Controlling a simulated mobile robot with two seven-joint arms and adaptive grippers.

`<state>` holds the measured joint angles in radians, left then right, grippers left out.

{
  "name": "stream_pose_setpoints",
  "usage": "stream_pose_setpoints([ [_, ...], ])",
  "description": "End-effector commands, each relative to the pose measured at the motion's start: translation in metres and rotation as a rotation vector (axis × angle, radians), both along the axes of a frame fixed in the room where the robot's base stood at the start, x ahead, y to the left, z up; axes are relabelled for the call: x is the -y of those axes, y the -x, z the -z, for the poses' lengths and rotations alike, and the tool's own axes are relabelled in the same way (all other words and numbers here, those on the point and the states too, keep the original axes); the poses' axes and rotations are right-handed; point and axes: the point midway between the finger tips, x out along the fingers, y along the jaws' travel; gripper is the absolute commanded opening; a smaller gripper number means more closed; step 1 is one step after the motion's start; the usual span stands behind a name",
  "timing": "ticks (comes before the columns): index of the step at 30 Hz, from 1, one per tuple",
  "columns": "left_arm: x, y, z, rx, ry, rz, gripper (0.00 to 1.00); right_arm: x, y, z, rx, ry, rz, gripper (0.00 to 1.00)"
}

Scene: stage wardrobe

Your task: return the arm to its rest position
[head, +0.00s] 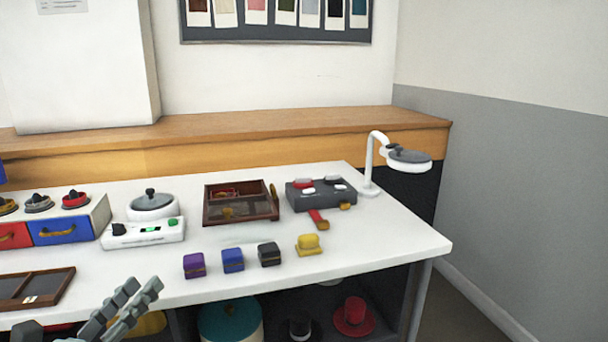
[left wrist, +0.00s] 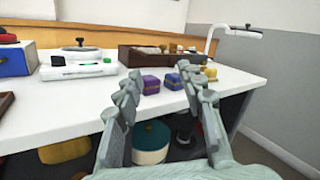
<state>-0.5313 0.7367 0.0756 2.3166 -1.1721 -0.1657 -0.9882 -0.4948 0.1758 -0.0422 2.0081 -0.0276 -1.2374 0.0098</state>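My left gripper (head: 141,290) is at the bottom left of the head view, in front of the white table's front edge. In the left wrist view its two fingers (left wrist: 162,78) stand well apart with nothing between them. It is open and empty, apart from the small boxes on the table. My right gripper is in neither view.
The white table (head: 365,240) carries a row of purple (head: 194,265), blue (head: 233,260), black (head: 269,254) and yellow (head: 309,246) items. Behind stand a white scale (head: 143,233), a wooden tray (head: 240,216) and a lamp (head: 410,162). A teal round box (head: 230,322) is below.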

Motion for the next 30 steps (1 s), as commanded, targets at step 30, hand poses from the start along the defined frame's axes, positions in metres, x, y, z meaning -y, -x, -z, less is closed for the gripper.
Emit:
stream_pose_setpoints([
  [30,-0.17,0.098,0.305,-0.481,1.702,-1.226,0.39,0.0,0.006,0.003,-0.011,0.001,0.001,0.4],
])
